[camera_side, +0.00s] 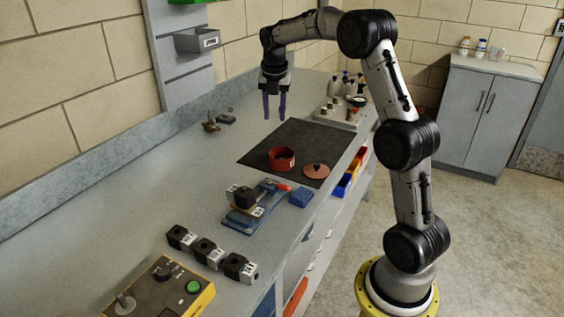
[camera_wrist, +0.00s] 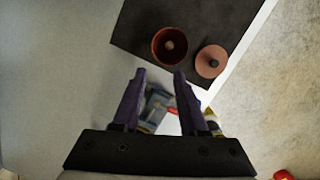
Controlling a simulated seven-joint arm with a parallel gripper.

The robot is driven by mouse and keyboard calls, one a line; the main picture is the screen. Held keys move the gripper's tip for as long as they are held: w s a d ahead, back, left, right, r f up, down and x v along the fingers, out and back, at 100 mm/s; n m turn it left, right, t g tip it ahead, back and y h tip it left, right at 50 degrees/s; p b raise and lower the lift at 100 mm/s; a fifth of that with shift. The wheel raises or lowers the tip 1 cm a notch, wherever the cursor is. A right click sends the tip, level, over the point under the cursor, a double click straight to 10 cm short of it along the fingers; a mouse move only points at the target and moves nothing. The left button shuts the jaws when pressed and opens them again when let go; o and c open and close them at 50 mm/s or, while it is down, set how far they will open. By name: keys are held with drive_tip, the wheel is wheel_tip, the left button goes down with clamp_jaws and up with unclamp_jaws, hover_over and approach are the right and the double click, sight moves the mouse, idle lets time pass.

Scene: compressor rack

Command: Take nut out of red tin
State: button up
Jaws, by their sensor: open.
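The red tin (camera_side: 281,158) stands open on a black mat (camera_side: 262,140) on the bench. In the wrist view the red tin (camera_wrist: 157,47) shows its inside, with a small round nut (camera_wrist: 169,45) at the bottom. The tin's lid (camera_side: 316,171), reddish with a dark knob, lies on the mat beside the tin; it also shows in the wrist view (camera_wrist: 211,62). My gripper (camera_side: 274,117) is open and empty, its purple fingers pointing down, high above the bench and apart from the tin. In the wrist view the fingers (camera_wrist: 160,76) have nothing between them.
A blue fixture (camera_side: 245,212) with a black part and a blue block (camera_side: 300,197) stand near the mat. Several black valve blocks (camera_side: 206,251) and a yellow control box (camera_side: 160,290) are in front. A bottle rack (camera_side: 340,112) stands at the back. The mat's left part is clear.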

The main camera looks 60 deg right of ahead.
drive_tip(key=shift+m+g, duration=0.3)
drive_tip(key=d+f, duration=0.1)
drive_tip(key=f, duration=0.2)
drive_tip(key=d+f, duration=0.1)
drive_tip(key=f, duration=0.3)
drive_tip(key=d+f, duration=0.1)
drive_tip(key=f, duration=0.3)
drive_tip(key=shift+s+d, duration=0.15)
drive_tip(key=shift+s, duration=0.25)
drive_tip(key=shift+w+d+f, duration=0.15)
drive_tip(key=shift+f, duration=1.35)
drive_tip(key=shift+w+d+f, duration=0.1)
drive_tip(key=shift+f, duration=1.35)
clamp_jaws()
